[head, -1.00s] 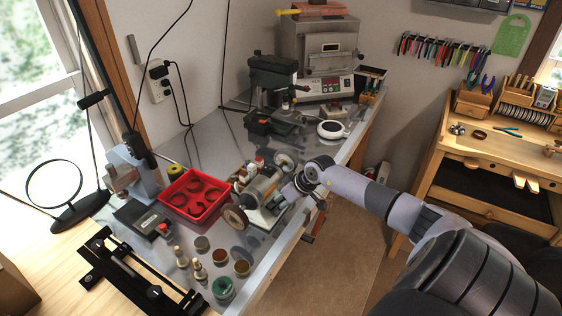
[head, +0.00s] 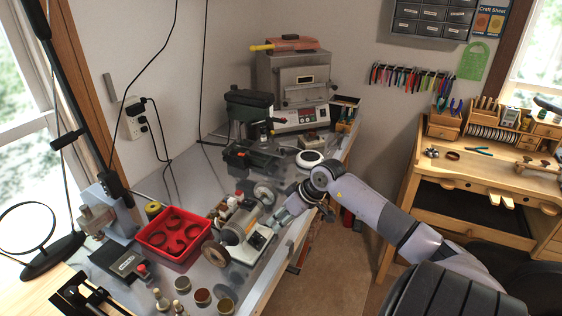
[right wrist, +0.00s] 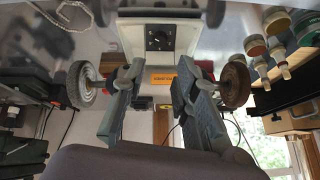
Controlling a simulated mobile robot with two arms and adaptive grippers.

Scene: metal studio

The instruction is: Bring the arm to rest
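My right arm reaches in from the lower right in the head view. Its gripper (head: 284,216) is just right of the bench polisher (head: 240,225), over the front edge of the metal workbench (head: 262,283). In the right wrist view the two fingers (right wrist: 160,95) stand wide apart with nothing between them. The polisher (right wrist: 160,38) shows beyond them, with a wheel on each side. I cannot tell from these views whether a finger touches it. My left gripper is not in view.
A red tray (head: 150,257) and small jars (head: 202,297) lie left of the polisher. A drill press (head: 249,115), kiln (head: 298,85) and white round dish (head: 309,158) stand behind. A wooden bench (head: 485,165) is at right, with open floor (head: 335,270) between.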

